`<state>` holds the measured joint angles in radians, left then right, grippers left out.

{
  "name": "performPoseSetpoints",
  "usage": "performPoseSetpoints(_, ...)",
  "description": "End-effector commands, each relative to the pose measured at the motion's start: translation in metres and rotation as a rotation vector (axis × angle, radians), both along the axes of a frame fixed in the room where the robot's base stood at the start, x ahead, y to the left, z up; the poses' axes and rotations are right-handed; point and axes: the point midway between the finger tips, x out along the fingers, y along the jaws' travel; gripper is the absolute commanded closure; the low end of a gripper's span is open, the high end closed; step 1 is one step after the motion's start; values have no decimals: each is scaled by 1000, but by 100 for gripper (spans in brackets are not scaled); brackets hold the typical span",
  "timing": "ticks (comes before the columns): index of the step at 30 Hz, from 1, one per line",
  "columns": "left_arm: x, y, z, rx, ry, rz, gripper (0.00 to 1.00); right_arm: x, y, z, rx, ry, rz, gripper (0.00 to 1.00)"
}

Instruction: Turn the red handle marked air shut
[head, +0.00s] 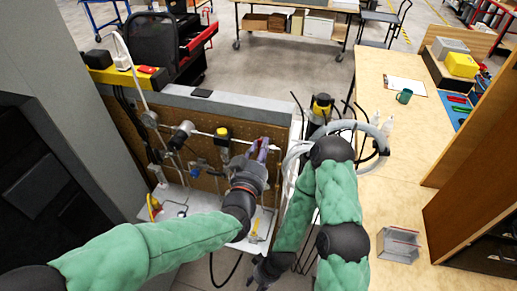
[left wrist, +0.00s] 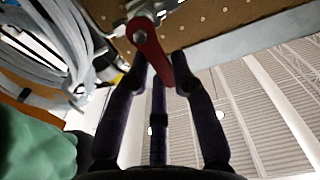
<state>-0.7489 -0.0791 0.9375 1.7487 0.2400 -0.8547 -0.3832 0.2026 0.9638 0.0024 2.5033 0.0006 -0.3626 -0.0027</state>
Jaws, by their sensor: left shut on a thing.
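The red handle (left wrist: 148,42) shows in the left wrist view, fixed by a nut to a metal valve fitting in front of the pegboard. Its free end lies between the finger pads of my left gripper (left wrist: 160,76), which is shut on it. In the head view, my left gripper (head: 262,150) reaches the right end of the pipework, and its fingers largely hide the handle. No air label can be read. My right gripper (head: 265,271) hangs low at the bottom centre of the head view, dark and small, and its finger state is unclear.
The brown pegboard (head: 205,182) carries pipes, gauges and a yellow-black device (head: 222,134). Grey hose loops (head: 298,153) and a black-yellow unit (head: 321,106) stand just right of my left gripper. A wooden table (head: 398,180) at right holds a clear bin (head: 397,245) and a green mug (head: 404,96).

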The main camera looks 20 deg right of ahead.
Motion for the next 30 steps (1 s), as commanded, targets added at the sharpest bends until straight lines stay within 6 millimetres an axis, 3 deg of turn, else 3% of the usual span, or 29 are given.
performPoseSetpoints(19,-2,-2,-1,44,-28,-1,100,0,0,-1,0,0,0,60)
performPoseSetpoints(20,-2,-2,-1,44,-27,-2,70,0,0,-1,0,0,0,60)
performPoseSetpoints(22,-2,-2,-1,43,-28,-1,51,0,0,-1,0,0,0,60)
performPoseSetpoints(30,-1,-2,-1,42,-27,-1,51,0,0,-1,0,0,0,60)
